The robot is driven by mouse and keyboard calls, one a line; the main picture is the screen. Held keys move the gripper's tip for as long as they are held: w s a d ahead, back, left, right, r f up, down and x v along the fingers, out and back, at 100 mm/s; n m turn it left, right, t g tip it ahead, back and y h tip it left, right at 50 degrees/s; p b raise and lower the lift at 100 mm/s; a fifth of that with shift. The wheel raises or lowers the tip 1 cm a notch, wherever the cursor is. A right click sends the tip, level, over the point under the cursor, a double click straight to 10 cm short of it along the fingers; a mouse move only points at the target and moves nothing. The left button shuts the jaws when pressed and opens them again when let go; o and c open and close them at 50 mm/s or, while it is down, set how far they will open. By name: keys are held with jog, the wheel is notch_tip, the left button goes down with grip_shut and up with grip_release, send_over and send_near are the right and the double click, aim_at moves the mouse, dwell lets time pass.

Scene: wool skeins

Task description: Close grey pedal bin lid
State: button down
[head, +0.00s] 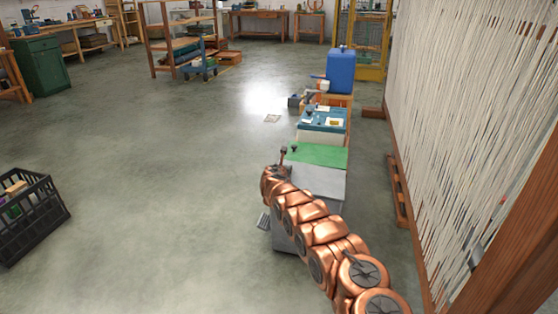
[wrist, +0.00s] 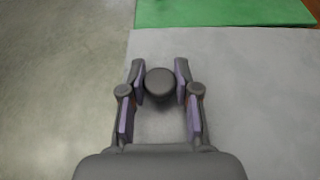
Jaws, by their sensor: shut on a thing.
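The grey pedal bin (head: 290,238) stands on the floor beyond my arm, with a small pedal (head: 263,221) low on its left side. Its pale grey lid (head: 322,182) shows as a broad, flat-looking surface; I cannot tell whether a gap is left under it. In the wrist view the lid (wrist: 240,95) fills the right side. A dark round knob (wrist: 158,84) sits near the lid's left edge. My gripper (wrist: 160,82) has its two fingers on either side of the knob, shut on it. In the head view my copper arm hides most of the gripper and part of the bin.
A green-topped surface (head: 318,155) adjoins the bin's far side, with a blue-topped unit (head: 322,119) beyond. White hanging yarn (head: 460,110) in a wooden frame stands to the right. A dark crate (head: 30,215) is at far left. Open floor (head: 160,180) lies left of the bin.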

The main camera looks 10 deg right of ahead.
jog(key=shift+a+f+n, duration=0.25)
jog(key=shift+f+n, duration=0.05)
jog(key=shift+f, duration=0.85)
jog(key=c, duration=0.8)
grip_release()
